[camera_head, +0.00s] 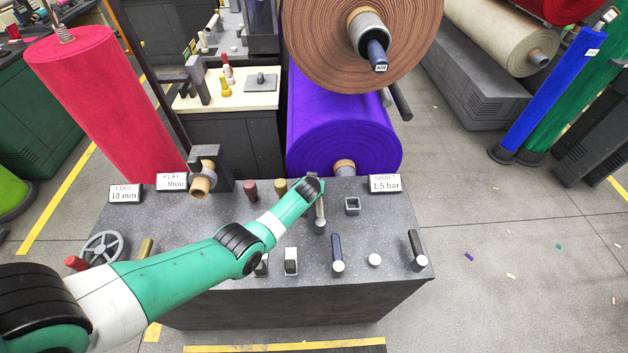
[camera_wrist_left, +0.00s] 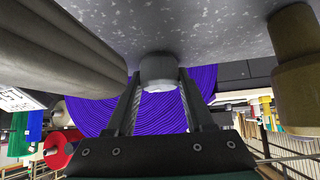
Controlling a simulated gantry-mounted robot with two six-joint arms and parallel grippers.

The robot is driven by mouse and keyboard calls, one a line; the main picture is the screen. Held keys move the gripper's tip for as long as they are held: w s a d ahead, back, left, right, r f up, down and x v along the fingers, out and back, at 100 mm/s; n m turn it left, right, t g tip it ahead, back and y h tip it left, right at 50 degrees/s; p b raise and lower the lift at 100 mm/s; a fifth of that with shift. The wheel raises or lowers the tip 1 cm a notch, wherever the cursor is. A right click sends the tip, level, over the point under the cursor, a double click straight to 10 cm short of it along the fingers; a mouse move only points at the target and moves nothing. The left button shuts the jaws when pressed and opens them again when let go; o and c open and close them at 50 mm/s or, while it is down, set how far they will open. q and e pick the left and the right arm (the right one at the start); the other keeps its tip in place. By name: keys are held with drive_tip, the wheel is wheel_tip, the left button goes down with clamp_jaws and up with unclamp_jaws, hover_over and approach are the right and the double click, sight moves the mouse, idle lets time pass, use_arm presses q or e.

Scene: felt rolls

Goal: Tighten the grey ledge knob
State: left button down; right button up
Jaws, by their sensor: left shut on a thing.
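In the head view my left gripper (camera_head: 313,187) is at the back of the dark ledge (camera_head: 225,225), right of a brass knob (camera_head: 280,187), and hides the grey knob. The knob's turn angle cannot be told. My right gripper is not in view.
A red knob (camera_head: 250,190) stands left of the brass one. A grey lever (camera_head: 320,216) stands close in front of my gripper. A square socket (camera_head: 353,205) is to the right. A blue-handled lever (camera_head: 337,252) and a handwheel (camera_head: 102,247) stand nearer. A purple roll (camera_head: 340,130) is behind.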

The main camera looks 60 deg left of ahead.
use_arm(q)
drive_tip(key=shift+r+m+t+h+p, duration=0.15)
drive_tip(key=shift+m+t+h+p, duration=0.45)
drive_tip(key=shift+m+p, duration=0.4)
drive_tip(key=shift+a+m+t+h, duration=0.1)
drive_tip(key=shift+m+t+h, duration=0.35)
drive_tip(key=shift+m, duration=0.45)
drive_tip(key=shift+f+m+t+h+b, duration=0.3)
drive_tip(key=shift+m+t+h+b, duration=0.15)
drive_tip(key=shift+m+h+b, duration=1)
drive_tip(key=shift+m+b, duration=0.45)
drive_tip(key=shift+m, duration=0.2)
drive_tip(key=shift+r, duration=0.1)
drive_tip(key=shift+t, duration=0.3)
drive_tip(key=shift+c, duration=1.4)
unclamp_jaws()
drive_tip(key=shift+r, duration=0.1)
